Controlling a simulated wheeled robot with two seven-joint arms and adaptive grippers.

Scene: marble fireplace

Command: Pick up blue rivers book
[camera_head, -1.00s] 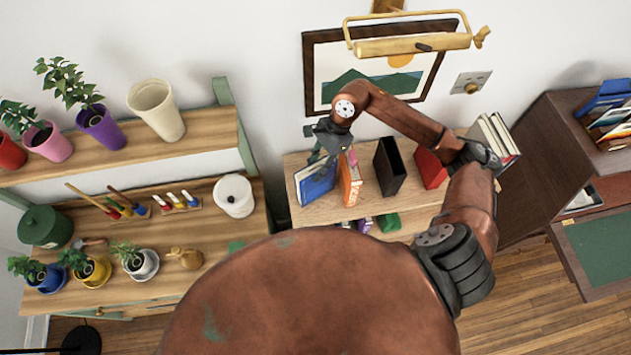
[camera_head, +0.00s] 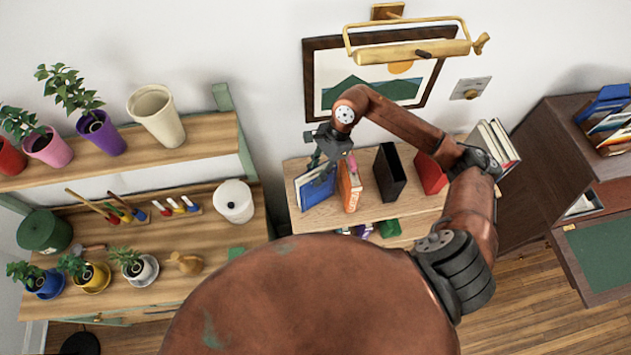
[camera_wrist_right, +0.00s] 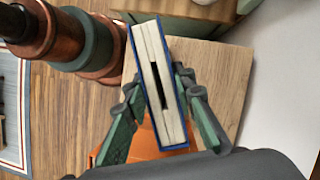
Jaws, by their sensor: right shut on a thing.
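The blue book (camera_head: 317,190) stands upright at the left end of the small wooden shelf (camera_head: 330,220) in the head view. My right gripper (camera_head: 322,160) reaches down over its top from behind and is shut on it. In the right wrist view the book (camera_wrist_right: 157,85) shows its white page edges and blue cover between the green fingers of my right gripper (camera_wrist_right: 160,100). Its title cannot be read. Whether it is lifted off the shelf cannot be told. My left gripper is not in view.
An orange book (camera_head: 350,188) stands close beside the blue one. A black book (camera_head: 390,172), a red book (camera_head: 430,173) and white books (camera_head: 492,145) stand further right. A framed picture (camera_head: 325,85) and brass lamp (camera_head: 410,48) are on the wall above.

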